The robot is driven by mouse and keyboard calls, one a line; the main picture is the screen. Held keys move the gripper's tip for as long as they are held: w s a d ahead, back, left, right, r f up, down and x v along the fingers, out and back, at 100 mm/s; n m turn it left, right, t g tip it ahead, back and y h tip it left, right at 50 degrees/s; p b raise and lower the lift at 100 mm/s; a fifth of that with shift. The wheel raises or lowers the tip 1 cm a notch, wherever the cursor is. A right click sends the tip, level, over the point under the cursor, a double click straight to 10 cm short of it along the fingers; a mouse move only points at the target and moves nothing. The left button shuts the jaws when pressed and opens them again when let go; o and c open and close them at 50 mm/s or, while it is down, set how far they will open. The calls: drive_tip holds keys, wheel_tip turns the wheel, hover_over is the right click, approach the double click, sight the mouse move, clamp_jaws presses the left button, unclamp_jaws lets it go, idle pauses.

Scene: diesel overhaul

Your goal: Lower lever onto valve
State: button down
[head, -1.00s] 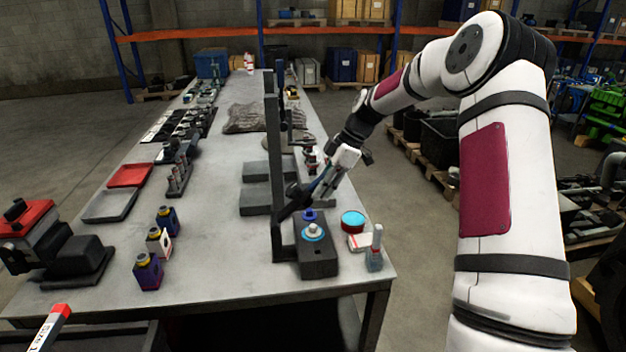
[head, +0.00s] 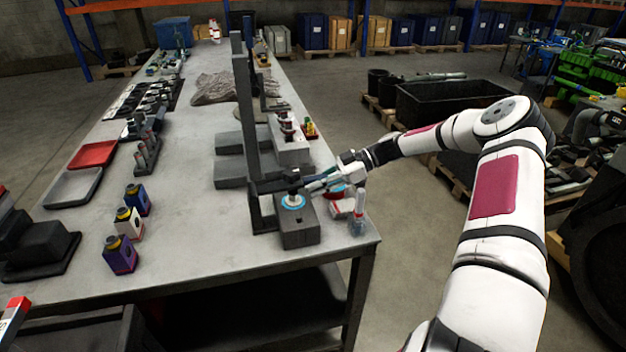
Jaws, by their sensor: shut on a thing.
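The dark lever (head: 273,186) runs out from a tall dark upright post (head: 245,120) and now lies about level. Its outer end is over the valve (head: 292,202), which has a light blue ring and sits on a dark block (head: 299,233). My gripper (head: 314,186) is shut on the lever near its outer end, coming in from the right. The lever and gripper partly hide the valve top, so I cannot tell if they touch.
A round tin with a blue top is partly hidden behind my gripper. A small clear bottle (head: 358,215) and a white-and-red box (head: 341,208) stand just right of the block, near the table edge. Several small bottles (head: 128,225) stand left. The table (head: 190,240) between is clear.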

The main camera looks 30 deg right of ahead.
drive_tip(key=shift+w+f, duration=0.15)
drive_tip(key=shift+w, duration=0.05)
idle(0.3)
drive_tip(key=c, duration=1.5)
unclamp_jaws()
drive_tip(key=shift+s+a, duration=0.1)
drive_tip(key=v, duration=1.2)
drive_tip(key=shift+f, duration=0.15)
